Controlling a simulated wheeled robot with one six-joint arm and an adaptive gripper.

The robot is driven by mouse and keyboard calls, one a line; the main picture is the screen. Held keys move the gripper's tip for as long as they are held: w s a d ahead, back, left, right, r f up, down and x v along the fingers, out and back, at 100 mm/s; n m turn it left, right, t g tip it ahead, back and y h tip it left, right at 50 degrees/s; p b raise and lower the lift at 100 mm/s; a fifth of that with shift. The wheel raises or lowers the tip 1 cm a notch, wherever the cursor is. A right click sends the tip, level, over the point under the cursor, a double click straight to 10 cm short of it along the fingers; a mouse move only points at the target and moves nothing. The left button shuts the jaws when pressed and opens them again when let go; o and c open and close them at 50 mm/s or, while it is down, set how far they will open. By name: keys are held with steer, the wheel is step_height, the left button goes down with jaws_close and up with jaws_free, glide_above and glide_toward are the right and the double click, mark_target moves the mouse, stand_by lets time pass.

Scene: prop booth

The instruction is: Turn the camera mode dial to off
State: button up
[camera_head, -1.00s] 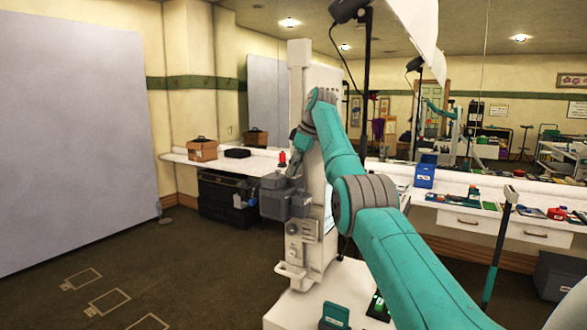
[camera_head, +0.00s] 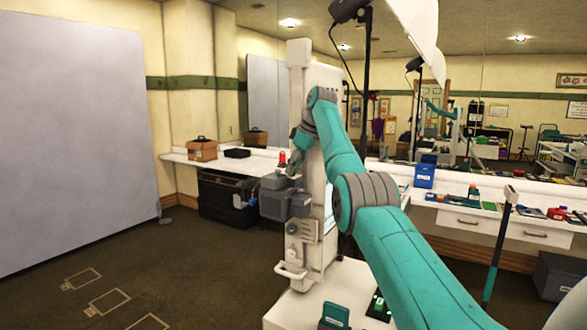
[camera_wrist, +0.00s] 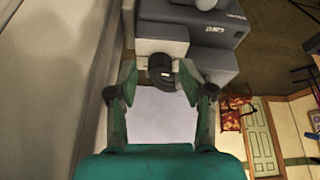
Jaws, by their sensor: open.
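The camera is a boxy grey body (camera_head: 278,200) mounted on a white column in the head view. Its grey housing (camera_wrist: 187,45) fills the top of the wrist view. A round black dial (camera_wrist: 161,72) with a small pale mark faces the wrist camera. My gripper (camera_wrist: 160,80) is open, with one finger on each side of the dial. I cannot tell if either fingertip touches it. In the head view my arm bends down to the camera, and the fingers are too small to make out there.
The white column (camera_head: 300,130) stands close behind the camera. A pale backdrop panel (camera_head: 70,130) is at the left. A white counter (camera_head: 455,200) with several small items runs along the mirror at the right.

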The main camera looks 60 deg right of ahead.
steer(key=v, duration=0.7)
steer(key=shift+r, duration=0.3)
steer(key=shift+s, duration=0.15)
steer(key=shift+c, duration=1.3)
steer(key=w+a+r+m+g+h, duration=0.15)
steer(key=a+m+h, duration=0.25)
steer(key=m, duration=1)
steer(key=shift+g+h, duration=0.3)
steer(key=shift+g, duration=0.05)
steer(key=x, duration=0.9)
steer(key=shift+a+f, duration=0.1)
steer(key=shift+f, duration=0.15)
jaws_close()
